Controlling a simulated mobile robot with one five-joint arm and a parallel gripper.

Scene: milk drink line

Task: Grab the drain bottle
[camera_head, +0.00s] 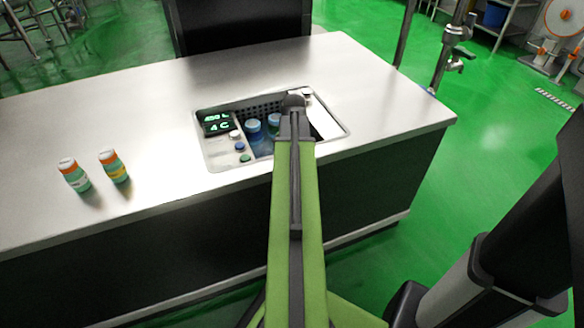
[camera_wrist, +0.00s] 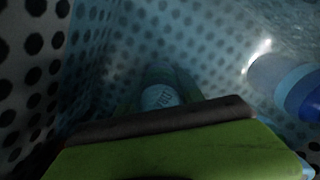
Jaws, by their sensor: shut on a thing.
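The drain bottle (camera_wrist: 160,95) shows in the middle of the wrist view, dim, with a pale label or top; most of its lower part is hidden. It is inside a recessed basin (camera_head: 222,160) with perforated walls in the counter. My gripper (camera_wrist: 160,84) reaches down into the basin and is shut on this bottle, with greenish fingers dimly visible on both sides. In the head view my arm hides the gripper. A second bottle with a blue cap (camera_wrist: 298,88) lies or leans at the right in the wrist view, apart from my gripper.
A lit display (camera_head: 216,122) and several buttons line the basin's left side. Perforated walls (camera_wrist: 35,60) are close around my gripper. The counter's left is mostly clear.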

